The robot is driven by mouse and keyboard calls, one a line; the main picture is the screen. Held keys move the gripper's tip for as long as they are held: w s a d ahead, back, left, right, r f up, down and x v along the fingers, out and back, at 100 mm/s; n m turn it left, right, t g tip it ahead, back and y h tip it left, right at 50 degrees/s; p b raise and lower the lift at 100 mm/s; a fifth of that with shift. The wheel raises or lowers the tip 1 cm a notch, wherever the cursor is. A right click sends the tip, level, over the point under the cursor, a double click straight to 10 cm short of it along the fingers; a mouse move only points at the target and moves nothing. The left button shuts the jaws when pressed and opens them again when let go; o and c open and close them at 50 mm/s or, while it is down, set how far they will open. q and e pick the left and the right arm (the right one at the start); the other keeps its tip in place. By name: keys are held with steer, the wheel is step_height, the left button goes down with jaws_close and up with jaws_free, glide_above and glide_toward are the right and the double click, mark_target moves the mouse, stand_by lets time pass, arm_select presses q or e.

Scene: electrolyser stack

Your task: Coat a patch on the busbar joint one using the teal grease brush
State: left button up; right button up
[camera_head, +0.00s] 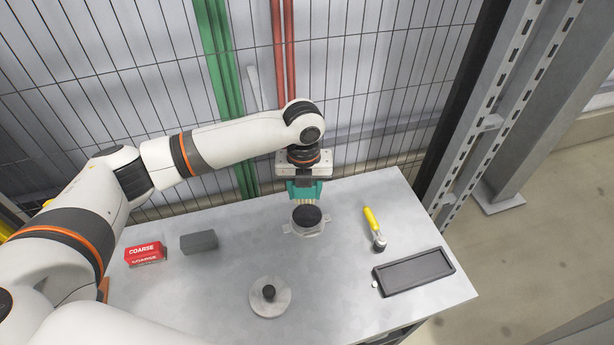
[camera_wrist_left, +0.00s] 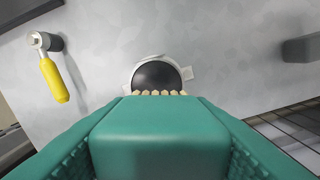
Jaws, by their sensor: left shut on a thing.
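The teal grease brush (camera_head: 306,190) is held bristles down in my left gripper (camera_head: 304,177), which is shut on it. Its teal block (camera_wrist_left: 160,140) fills the lower part of the left wrist view, with a row of pale bristle tips at its edge. The bristles are at the far edge of a dark round patch on a pale round fitting with side tabs (camera_head: 291,228), which also shows in the left wrist view (camera_wrist_left: 188,74). No label shows that this is busbar joint one. I cannot tell whether the bristles touch it. My right gripper is not in view.
A pale disc with a black knob (camera_head: 283,301) lies at the front. A red COARSE box (camera_head: 145,254) and a grey block (camera_head: 199,242) are left. A yellow-handled tool (camera_head: 371,220) and a black tray (camera_head: 414,272) are right. Wire mesh stands behind the table.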

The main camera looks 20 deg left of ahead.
arm_select(q)
steer(key=m, duration=0.1)
steer(key=m+p, duration=0.1)
steer(key=m, duration=0.2)
steer(key=shift+w+d+r+m, duration=0.1)
steer(key=shift+d+r+m, duration=0.15)
steer(key=shift+m, duration=0.15)
steer(key=shift+f+m, duration=0.15)
steer(key=shift+m, duration=0.35)
steer(key=b, duration=0.6)
glide_above(307, 217)
step_height(307, 217, down, 6)
steer(key=shift+w+a, duration=0.1)
steer(key=shift+w, duration=0.05)
steer(key=shift+f, duration=0.45)
steer(key=shift+f, duration=0.15)
stand_by(1.7)
